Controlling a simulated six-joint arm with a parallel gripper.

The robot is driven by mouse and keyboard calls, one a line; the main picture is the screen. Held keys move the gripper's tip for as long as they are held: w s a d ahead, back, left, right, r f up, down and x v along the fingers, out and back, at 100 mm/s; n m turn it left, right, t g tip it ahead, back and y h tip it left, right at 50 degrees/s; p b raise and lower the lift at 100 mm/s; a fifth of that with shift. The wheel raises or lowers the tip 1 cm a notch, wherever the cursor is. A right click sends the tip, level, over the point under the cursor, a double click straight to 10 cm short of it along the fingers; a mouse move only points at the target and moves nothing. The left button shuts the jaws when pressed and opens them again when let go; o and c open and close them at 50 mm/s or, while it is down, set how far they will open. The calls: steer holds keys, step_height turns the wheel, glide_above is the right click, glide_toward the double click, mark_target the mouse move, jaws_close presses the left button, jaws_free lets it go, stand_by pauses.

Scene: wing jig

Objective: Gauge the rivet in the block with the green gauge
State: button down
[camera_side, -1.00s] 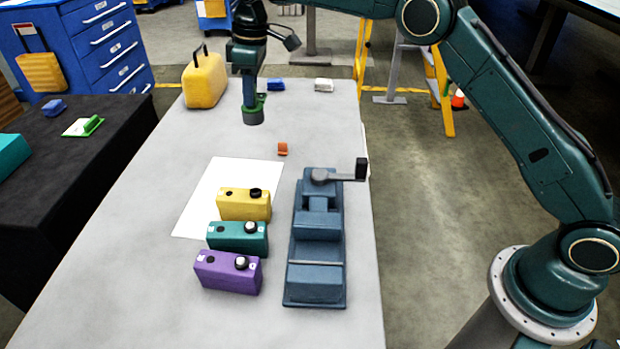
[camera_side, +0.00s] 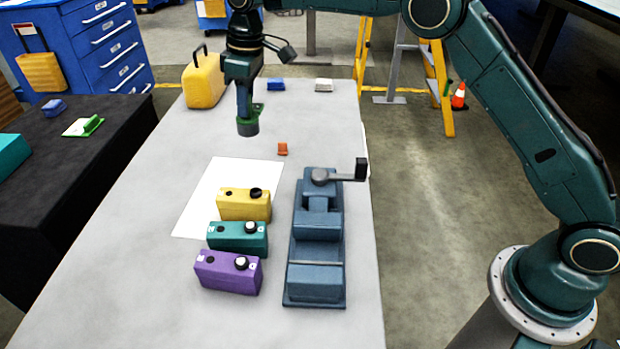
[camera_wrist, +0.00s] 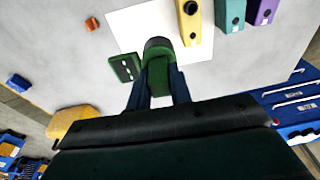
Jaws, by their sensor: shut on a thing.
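My gripper (camera_side: 246,115) is shut on the green gauge (camera_side: 248,129), a green ring-like piece with a dark round end. It holds the gauge in the air above the table, behind the blocks. In the wrist view the gauge (camera_wrist: 157,60) is between the fingers, and a green plate with holes (camera_wrist: 125,68) shows to its left. Three blocks stand in a row: yellow (camera_side: 243,205) with a black-topped rivet, teal (camera_side: 237,238) and purple (camera_side: 227,273) with white-topped ones. The gauge is apart from all three blocks. How the rivets seat cannot be told.
A blue fixture (camera_side: 317,281) with a crank handle stands right of the blocks. A white sheet (camera_side: 205,203) lies behind and left of them. An orange piece (camera_side: 282,149), a yellow can (camera_side: 204,82), and blue and white small pieces lie farther back. The table's left front is clear.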

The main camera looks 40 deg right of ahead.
mark_target(244, 130)
steer(key=shift+m, duration=0.8)
steer(key=s+a+f, duration=0.1)
steer(key=s+a, duration=0.1)
steer(key=s, duration=0.1)
steer(key=s+a+f, duration=0.1)
steer(key=s+a, duration=0.1)
steer(key=shift+s+f, duration=0.25)
steer(key=shift+f, duration=0.1)
steer(key=shift+s+a+f, duration=0.25)
steer(key=shift+s+f, duration=0.1)
steer(key=shift+s, duration=0.3)
steer(key=shift+f, duration=0.2)
steer(key=shift+f, duration=2.4)
steer(key=shift+f, duration=0.95)
steer(key=shift+f, duration=0.35)
steer(key=shift+f, duration=0.1)
